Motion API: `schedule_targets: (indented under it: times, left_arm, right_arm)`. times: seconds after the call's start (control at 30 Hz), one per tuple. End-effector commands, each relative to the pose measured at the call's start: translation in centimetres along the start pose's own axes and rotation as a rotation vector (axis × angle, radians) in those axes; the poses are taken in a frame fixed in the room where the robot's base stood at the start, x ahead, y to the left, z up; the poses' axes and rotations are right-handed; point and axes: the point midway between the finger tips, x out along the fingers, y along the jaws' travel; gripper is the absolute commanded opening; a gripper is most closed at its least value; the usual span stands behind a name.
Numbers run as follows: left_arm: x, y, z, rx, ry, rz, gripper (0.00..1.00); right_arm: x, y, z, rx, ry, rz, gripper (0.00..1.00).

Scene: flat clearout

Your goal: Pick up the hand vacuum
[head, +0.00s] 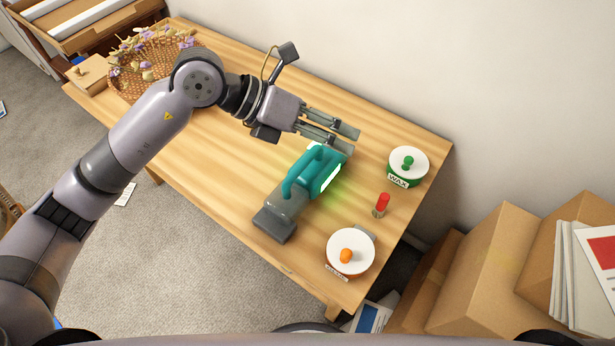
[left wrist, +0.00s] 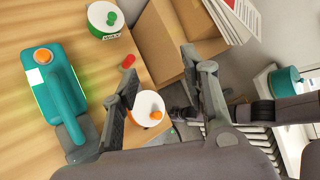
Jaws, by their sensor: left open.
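The hand vacuum (head: 308,180) is teal with a grey front part and lies on the wooden table. It also shows at the left of the left wrist view (left wrist: 55,92), its handle uppermost. My left gripper (head: 345,140) is open and empty, above the table just beyond the vacuum's teal end in the head view. In the left wrist view my left gripper's fingers (left wrist: 160,78) stand apart, with the vacuum off to the left of them, not between them.
A green-labelled wax tin (head: 406,166), a small red-topped item (head: 381,205) and a white-lidded tin with an orange knob (head: 350,254) stand right of the vacuum. A flower basket (head: 150,65) is at the table's far left. Cardboard boxes (head: 485,265) stand off the table's right end.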

Motion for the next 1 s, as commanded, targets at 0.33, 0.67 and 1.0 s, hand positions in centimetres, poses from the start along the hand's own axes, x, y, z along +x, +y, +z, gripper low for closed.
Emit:
schedule_targets:
  times: [0.33, 0.67, 1.0]
  left_arm:
    - [-6.0, 10.5, -0.8, 0.025, 0.212, 0.529, 0.41]
    - [-1.4, 13.4, -2.0, 0.019, 0.222, 0.538, 0.41]
    - [3.5, 16.5, -3.2, 0.022, 0.218, 0.539, 0.41]
  right_arm:
    - [-0.1, 0.0, 0.0, -0.001, 0.000, -0.001, 0.00]
    - [-1.8, -0.1, -0.2, -0.001, 0.000, -0.001, 0.00]
    - [-3.0, 0.0, -0.3, -0.002, 0.000, -0.001, 0.00]
